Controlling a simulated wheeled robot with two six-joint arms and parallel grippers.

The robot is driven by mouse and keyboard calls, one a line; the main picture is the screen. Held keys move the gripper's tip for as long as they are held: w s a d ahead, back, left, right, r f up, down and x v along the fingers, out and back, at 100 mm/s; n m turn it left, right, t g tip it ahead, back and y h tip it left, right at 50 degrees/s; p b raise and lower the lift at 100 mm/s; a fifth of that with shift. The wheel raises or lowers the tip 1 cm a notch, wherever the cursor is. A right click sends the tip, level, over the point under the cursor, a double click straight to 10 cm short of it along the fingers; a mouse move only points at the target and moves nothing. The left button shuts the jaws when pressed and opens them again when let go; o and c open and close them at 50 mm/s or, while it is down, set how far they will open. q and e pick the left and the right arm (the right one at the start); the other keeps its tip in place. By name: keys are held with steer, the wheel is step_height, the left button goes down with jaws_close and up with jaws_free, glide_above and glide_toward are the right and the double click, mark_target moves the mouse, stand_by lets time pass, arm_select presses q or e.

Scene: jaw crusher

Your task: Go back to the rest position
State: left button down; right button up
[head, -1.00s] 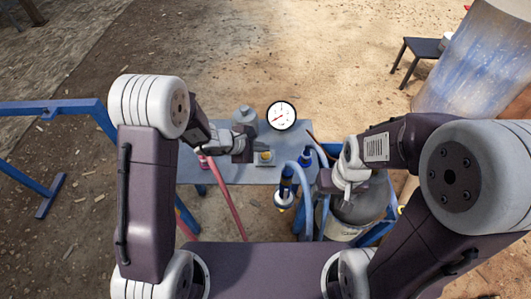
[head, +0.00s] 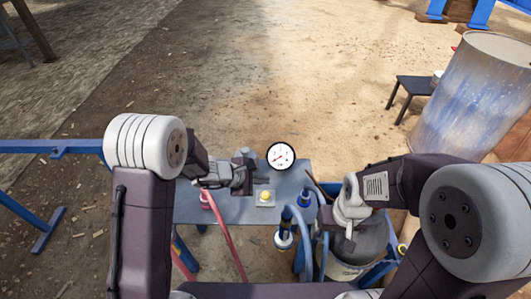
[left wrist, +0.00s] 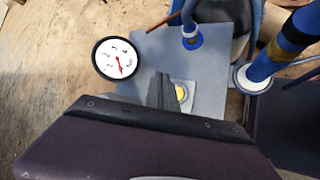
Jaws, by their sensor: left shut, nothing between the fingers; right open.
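My left gripper (head: 247,179) is shut and empty, above the blue-grey panel table (head: 215,210). Its dark fingers (left wrist: 161,92) also show in the left wrist view, just left of the yellow button (left wrist: 180,92). In the head view the yellow button (head: 265,196) sits on its pale plate, to the right of and below the gripper. My right gripper (head: 349,228) is open and empty, pointing down over the grey drum on the right.
A round white gauge (head: 281,156) stands at the table's back edge. Blue posts with hoses (head: 285,228) and a red hose (head: 228,238) rise near the arms. A grey drum (head: 350,262) stands below the right gripper. Open sandy ground lies beyond.

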arm_select(q)
steer(key=s+a+r+m, duration=0.2)
steer(key=s+r+m, duration=0.2)
steer(key=r, duration=0.3)
steer(key=s+a+f+m+g+y, duration=0.2)
steer(key=s+a+m+y, duration=0.2)
steer(key=s+a+m, duration=0.3)
steer(key=s+a+f+m+g+y, duration=0.25)
steer(key=s+a+m, duration=0.25)
steer(key=s+a, duration=0.3)
step_height(320, 180, up, 16)
steer(key=p, duration=1.6)
steer(key=shift+s+f+y, duration=0.15)
steer(key=shift+y, duration=0.2)
